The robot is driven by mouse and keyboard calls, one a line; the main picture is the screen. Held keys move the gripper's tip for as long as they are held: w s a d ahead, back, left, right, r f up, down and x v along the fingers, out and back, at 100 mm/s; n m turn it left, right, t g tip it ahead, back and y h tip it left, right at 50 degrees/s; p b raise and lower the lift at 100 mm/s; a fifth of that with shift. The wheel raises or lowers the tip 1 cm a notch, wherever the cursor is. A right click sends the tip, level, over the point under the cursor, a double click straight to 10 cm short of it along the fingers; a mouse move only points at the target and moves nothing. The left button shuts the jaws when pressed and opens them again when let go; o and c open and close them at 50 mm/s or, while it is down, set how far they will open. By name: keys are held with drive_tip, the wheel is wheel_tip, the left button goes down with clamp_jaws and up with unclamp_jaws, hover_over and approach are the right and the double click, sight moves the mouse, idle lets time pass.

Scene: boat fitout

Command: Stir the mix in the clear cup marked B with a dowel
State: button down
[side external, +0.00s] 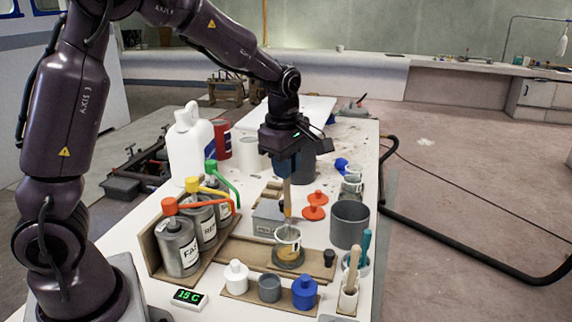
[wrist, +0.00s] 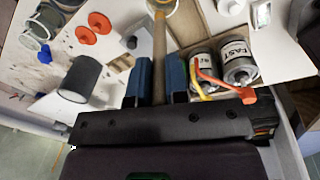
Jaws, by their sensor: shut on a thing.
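My gripper (side external: 287,170) points down over the work board and is shut on a wooden dowel (side external: 288,196). The dowel hangs close to upright, and its lower end reaches into the mouth of a clear cup (side external: 288,240) with a yellowish mix. How deep the tip sits is hard to tell. The cup stands on a dark round base; I cannot read its mark. In the wrist view the dowel (wrist: 159,45) runs between the blue fingers (wrist: 159,75) to the cup (wrist: 164,6) at the top edge, partly cut off.
Labelled cans (side external: 180,248) with coloured spouts stand left of the cup. White, grey and blue pots (side external: 304,292) line the front. A grey cylinder (side external: 350,224) and a holder with sticks (side external: 348,298) stand right. Orange pieces (side external: 315,206) lie behind.

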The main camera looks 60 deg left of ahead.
sight(287, 212)
drive_tip(key=shift+f, duration=1.95)
drive_tip(key=shift+w+a+f, duration=0.1)
drive_tip(key=shift+f, duration=1.2)
drive_tip(key=shift+w+a+f, duration=0.1)
drive_tip(key=shift+a+f, duration=0.05)
drive_tip(key=shift+f, duration=1.1)
drive_tip(key=shift+w+a+f, duration=0.1)
drive_tip(key=shift+f, duration=1.2)
